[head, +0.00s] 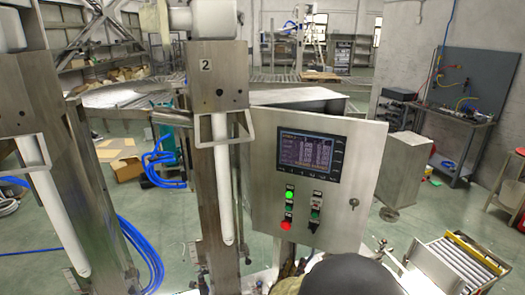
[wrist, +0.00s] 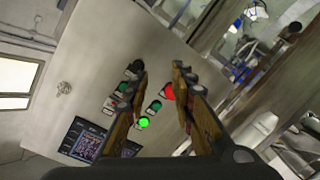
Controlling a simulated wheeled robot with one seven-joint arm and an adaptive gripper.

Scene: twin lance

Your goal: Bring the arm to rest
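My gripper (wrist: 159,72) is open in the wrist view, with its two brown fingers spread apart and nothing between them. It faces the front of a grey control cabinet (head: 262,150), which also shows in the wrist view (wrist: 95,55). The cabinet's lit green button (head: 289,196) and red button (head: 286,225) show between and just past the fingers. I cannot tell the exact gap to the panel. In the head view a dark rounded part of my arm shows at the bottom edge, and the fingers are not clearly visible.
The cabinet carries a screen (head: 308,156) and a dark selector switch (head: 313,226). Left of it stands a steel column marked 2 (head: 205,85) with a white lance (head: 221,190). A roller conveyor (head: 458,263) lies at the lower right. Blue hoses (head: 140,255) hang at the left.

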